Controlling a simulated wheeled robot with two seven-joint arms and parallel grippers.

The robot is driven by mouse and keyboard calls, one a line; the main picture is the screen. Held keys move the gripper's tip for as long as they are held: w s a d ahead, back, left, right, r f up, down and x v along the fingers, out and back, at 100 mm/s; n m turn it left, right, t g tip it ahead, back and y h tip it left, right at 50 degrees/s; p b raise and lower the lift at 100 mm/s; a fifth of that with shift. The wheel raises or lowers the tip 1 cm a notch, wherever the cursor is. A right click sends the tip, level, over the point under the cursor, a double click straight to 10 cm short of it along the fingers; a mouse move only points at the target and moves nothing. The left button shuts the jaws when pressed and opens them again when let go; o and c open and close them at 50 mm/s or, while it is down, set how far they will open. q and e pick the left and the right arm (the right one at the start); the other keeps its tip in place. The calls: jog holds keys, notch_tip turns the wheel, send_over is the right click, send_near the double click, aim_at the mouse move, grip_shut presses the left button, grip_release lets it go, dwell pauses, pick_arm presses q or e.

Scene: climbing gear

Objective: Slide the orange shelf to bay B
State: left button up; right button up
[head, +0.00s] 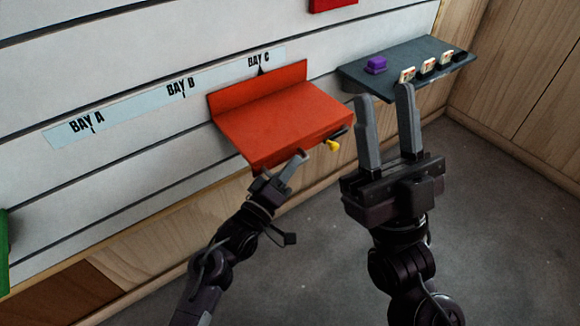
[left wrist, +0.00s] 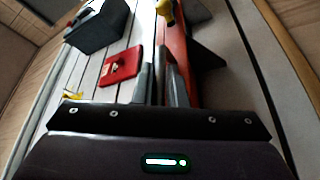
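The orange shelf (head: 285,112) is mounted on the slatted wall, below and slightly right of the BAY C label (head: 259,60). A yellow knob (head: 333,146) on a dark stub sticks out at its front right. The BAY B label (head: 180,87) is on the strip left of the shelf. My left gripper (head: 303,155) is at the shelf's front edge, left of the knob. In the left wrist view its fingers (left wrist: 160,75) are close together beside the shelf (left wrist: 178,45); I cannot tell whether anything is between them. My right gripper (head: 386,92) is open and empty, right of the shelf.
A dark grey shelf (head: 400,62) to the right carries a purple block (head: 375,65) and several small tagged items. A red piece (head: 332,3) is higher on the wall. A green object (head: 3,250) is at the far left. The wall under BAY A (head: 85,123) and BAY B looks clear.

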pick_arm(q)
grip_shut()
